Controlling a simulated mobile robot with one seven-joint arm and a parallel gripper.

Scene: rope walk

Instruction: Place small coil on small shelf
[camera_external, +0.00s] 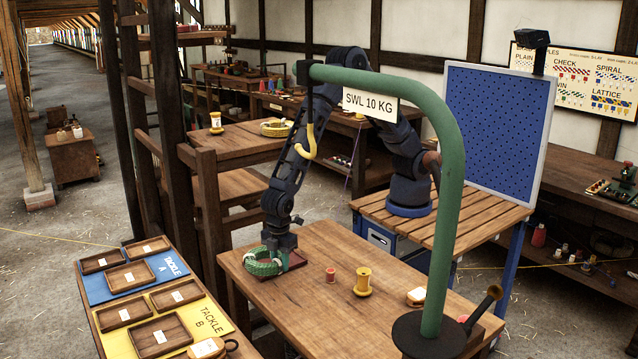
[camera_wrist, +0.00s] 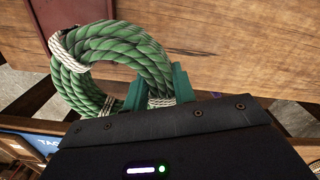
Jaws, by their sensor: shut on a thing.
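A small green rope coil (camera_external: 264,263) with pale whippings is at the left end of the wooden table, over or on a dark red board (camera_external: 297,260). It also shows in the wrist view (camera_wrist: 88,38). My gripper (camera_external: 281,254) points down at the coil's right side. In the wrist view, its two teal fingers (camera_wrist: 158,92) are shut on the coil's rim near a pale whipping. I cannot tell whether the coil touches the board. Wooden shelves stand behind; the upper one (camera_external: 228,143) bears another coil (camera_external: 277,128) and a yellow spool. I cannot tell which is the small shelf.
A red spool (camera_external: 330,275) and a yellow spool (camera_external: 363,281) stand mid-table. A green crane post (camera_external: 452,220) rises at the table's right, its hook (camera_external: 312,140) hanging near my arm. Dark wooden posts (camera_external: 172,130) stand left. Trays (camera_external: 128,276) lie front left.

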